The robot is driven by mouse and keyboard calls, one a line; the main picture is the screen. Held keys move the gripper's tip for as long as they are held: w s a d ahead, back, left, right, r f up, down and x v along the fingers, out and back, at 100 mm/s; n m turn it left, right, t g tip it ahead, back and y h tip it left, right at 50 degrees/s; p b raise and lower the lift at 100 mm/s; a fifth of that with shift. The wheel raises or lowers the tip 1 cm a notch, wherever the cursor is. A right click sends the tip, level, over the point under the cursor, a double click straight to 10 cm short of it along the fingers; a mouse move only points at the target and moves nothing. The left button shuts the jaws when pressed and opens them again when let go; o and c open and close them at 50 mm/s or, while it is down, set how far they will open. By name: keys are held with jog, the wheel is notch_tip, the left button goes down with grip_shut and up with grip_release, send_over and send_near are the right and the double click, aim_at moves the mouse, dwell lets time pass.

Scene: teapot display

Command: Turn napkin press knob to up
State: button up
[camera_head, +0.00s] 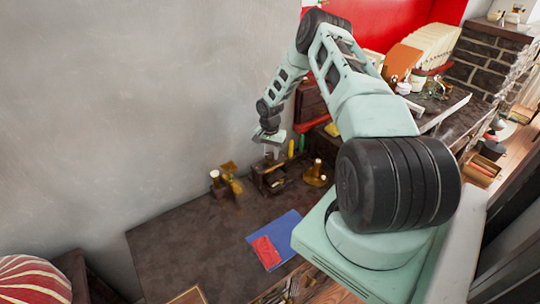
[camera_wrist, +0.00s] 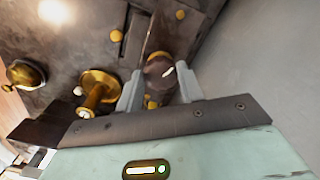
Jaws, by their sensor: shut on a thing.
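The napkin press (camera_head: 268,182) is a small dark piece with brass parts on the dark table, below my gripper (camera_head: 270,143) in the head view. In the wrist view its round, dark, glossy knob (camera_wrist: 158,68) sits between the two pale fingers of my gripper (camera_wrist: 159,88). The gripper is shut on the knob, one finger on each side. The lower part of the knob and much of the press are hidden or too small to make out. I cannot tell which way the knob is turned.
A brass piece (camera_head: 232,180) stands left of the press and a brass bell-like piece (camera_head: 316,175) right of it. A blue cloth (camera_head: 286,223) with a red cloth (camera_head: 265,250) lies in front. The grey wall (camera_head: 120,110) is close behind. The table's left part is bare.

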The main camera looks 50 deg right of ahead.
aim_at(271, 154)
jog(key=n+b, duration=0.4)
jog(key=n, duration=0.2)
jog(key=shift+f, duration=0.1)
jog(key=n+b, duration=0.1)
jog(key=n, duration=0.3)
jog(key=shift+d+b, duration=0.1)
jog(key=shift+b, duration=0.25)
jog(key=n+b, duration=0.1)
jog(key=n, duration=0.2)
jog(key=shift+n, duration=0.3)
jog(key=n, duration=0.4)
jog(key=shift+b, duration=0.35)
jog(key=n, duration=0.4)
jog(key=shift+d+r+n, duration=0.1)
jog(key=shift+r+n, duration=0.1)
jog(key=shift+n, duration=0.4)
jog(key=o, duration=1)
notch_tip(271, 154, up, 17)
jog(key=b, duration=0.3)
jog(key=shift+r, duration=0.15)
